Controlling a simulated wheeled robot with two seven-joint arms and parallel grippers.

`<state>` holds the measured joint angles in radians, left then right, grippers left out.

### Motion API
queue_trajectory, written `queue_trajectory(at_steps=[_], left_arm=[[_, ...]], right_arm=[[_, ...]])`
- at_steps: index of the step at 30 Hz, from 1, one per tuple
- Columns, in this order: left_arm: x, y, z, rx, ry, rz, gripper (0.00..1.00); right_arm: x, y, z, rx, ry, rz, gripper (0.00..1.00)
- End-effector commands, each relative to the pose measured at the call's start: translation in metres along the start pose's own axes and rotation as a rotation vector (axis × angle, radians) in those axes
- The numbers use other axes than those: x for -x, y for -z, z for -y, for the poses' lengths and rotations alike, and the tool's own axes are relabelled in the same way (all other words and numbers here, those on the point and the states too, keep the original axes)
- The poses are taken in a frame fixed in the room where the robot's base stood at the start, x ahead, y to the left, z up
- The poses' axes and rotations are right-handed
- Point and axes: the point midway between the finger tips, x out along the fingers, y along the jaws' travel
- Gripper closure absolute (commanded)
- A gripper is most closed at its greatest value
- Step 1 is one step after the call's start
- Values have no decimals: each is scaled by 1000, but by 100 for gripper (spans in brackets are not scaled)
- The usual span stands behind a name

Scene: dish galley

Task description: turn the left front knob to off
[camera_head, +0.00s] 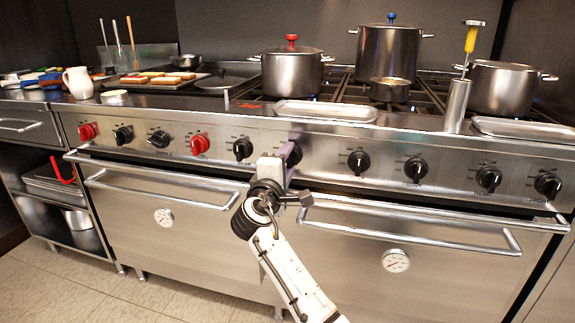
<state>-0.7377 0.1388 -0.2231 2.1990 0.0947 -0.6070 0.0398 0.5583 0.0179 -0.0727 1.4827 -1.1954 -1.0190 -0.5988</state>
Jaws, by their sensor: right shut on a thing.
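My right gripper (286,152) reaches up from the bottom centre to the range's front panel. It is shut on a black knob (295,155), which its fingers mostly hide, so I cannot tell which way the knob points. A black knob (242,149) sits just left of the gripper and another black knob (358,162) sits to its right. The small labels above the knobs are too blurred to read. My left gripper is not in view.
Red knobs (199,145) and more black knobs line the panel. Oven door handles (410,228) stick out below. Pots (291,72), trays (326,110) and a yellow-handled tool (471,38) stand above. A white jug (77,83) is at left.

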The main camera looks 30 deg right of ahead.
Motion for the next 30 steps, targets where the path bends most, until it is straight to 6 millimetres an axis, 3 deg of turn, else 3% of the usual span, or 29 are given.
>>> queue_trajectory(at_steps=[19,20,22,30], left_arm=[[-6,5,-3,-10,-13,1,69],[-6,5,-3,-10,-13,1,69],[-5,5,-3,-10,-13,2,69],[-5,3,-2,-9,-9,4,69]], right_arm=[[0,0,0,-59,2,0,82],[0,0,0,-59,2,0,55],[0,0,0,-59,2,0,43],[0,0,0,-57,1,0,42]])
